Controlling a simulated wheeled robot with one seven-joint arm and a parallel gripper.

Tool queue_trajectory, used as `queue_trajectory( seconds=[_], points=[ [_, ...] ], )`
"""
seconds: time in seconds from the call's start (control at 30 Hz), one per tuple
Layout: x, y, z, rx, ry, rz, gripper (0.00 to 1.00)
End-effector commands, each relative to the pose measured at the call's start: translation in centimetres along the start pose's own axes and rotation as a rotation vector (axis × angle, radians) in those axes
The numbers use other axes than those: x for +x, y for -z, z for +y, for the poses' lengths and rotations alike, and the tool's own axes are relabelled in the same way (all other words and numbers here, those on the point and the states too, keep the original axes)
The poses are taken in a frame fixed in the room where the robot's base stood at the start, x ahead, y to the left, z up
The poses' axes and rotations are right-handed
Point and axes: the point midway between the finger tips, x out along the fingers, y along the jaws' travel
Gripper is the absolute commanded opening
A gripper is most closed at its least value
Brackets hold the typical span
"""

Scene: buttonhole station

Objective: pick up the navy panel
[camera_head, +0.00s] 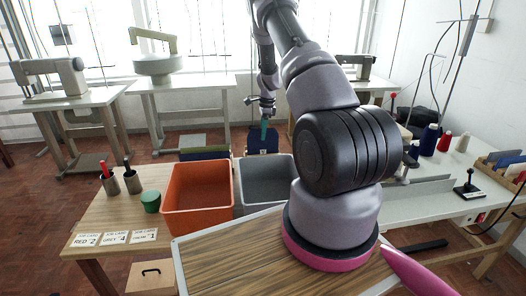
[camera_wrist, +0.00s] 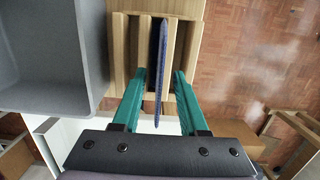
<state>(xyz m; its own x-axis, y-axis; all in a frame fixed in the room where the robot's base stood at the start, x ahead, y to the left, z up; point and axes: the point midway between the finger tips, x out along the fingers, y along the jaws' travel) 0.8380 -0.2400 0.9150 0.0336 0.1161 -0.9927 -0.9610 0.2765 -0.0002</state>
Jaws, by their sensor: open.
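The navy panel (camera_wrist: 162,62) shows edge-on in the wrist view as a thin blue strip. It stands upright in a slotted wooden rack (camera_wrist: 119,50). My gripper (camera_wrist: 160,78) is open, with one teal finger on each side of the panel and a visible gap on both sides. In the head view my gripper (camera_head: 265,131) points down beyond the grey bin, in front of a navy face (camera_head: 256,143) that looks like the panel. The rack is not clear in the head view.
The grey bin (camera_head: 268,168) stands close to the rack; its wall also shows at left in the wrist view (camera_wrist: 90,50). An orange bin (camera_head: 197,188), a green pot (camera_head: 151,201) and tool cups stand further left. Open floor lies right of the rack in the wrist view.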

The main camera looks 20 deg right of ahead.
Motion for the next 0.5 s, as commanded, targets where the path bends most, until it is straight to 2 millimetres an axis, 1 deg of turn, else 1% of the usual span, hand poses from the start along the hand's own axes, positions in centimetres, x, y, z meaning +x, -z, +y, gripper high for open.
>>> queue_trajectory(
  seconds=[0.03, 0.13, 0.37, 0.4, 0.47, 0.5],
  points=[
    [1.0, 0.1, 0.1, 0.001, -0.004, 0.0, 0.43],
    [2.1, 0.1, 0.1, 0.0, -0.002, 0.001, 0.43],
    [2.3, 0.1, 0.0, 0.0, 0.0, 0.0, 0.43],
    [2.3, 0.1, 0.0, 0.0, 0.0, 0.0, 0.27],
    [2.3, 0.1, 0.0, 0.0, 0.0, 0.0, 0.04],
    [2.3, 0.1, 0.0, 0.0, 0.0, 0.0, 0.0]
  ],
)
